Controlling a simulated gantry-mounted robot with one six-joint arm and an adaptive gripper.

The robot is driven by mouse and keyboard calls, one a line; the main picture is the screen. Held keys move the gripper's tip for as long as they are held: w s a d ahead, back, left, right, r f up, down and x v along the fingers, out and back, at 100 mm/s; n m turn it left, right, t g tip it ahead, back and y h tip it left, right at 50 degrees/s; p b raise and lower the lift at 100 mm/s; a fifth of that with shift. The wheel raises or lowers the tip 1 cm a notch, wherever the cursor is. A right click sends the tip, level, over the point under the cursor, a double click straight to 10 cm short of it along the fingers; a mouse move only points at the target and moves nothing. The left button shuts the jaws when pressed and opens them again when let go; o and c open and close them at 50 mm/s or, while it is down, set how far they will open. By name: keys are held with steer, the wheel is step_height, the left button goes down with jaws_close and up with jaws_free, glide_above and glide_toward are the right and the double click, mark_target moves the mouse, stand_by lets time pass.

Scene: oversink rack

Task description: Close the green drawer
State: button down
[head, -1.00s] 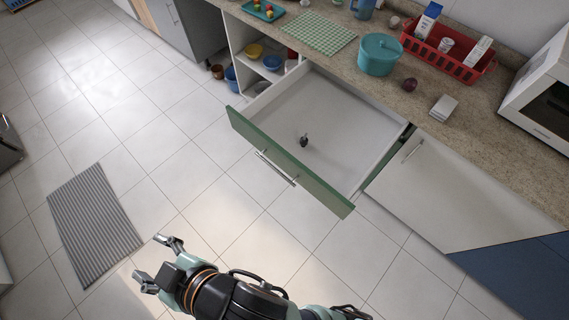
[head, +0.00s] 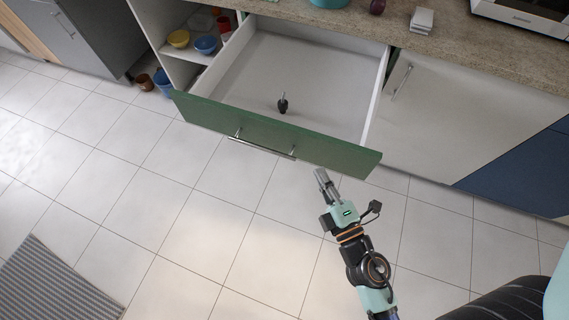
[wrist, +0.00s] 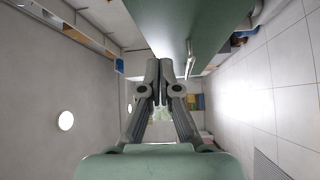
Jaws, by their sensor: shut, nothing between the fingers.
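The green drawer (head: 290,140) is pulled out of the counter in the head view, with its green front turned toward me and a silver bar handle (head: 262,147) on it. A small dark object with a thin stem (head: 283,104) stands inside on the white drawer floor. My gripper (head: 321,173) is shut and empty. In the head view its tips are close to the right half of the green front, on the outer side. Whether they touch it cannot be told. In the wrist view the shut fingers (wrist: 166,68) lie alongside the green front (wrist: 185,25).
An open shelf with a yellow bowl (head: 178,38) and a blue bowl (head: 206,45) is left of the drawer. A white cabinet door (head: 425,105) is on the right.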

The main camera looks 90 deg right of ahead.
step_height(320, 180, down, 4)
steer(key=a+n+y, duration=0.1)
steer(key=a+n, duration=0.1)
steer(key=p, duration=0.4)
glide_toward(297, 147)
steer(key=x, duration=0.5)
steer(key=shift+r, duration=0.25)
steer(key=shift+w+d+f, duration=0.15)
steer(key=shift+w+d, duration=0.1)
steer(key=shift+d, duration=0.3)
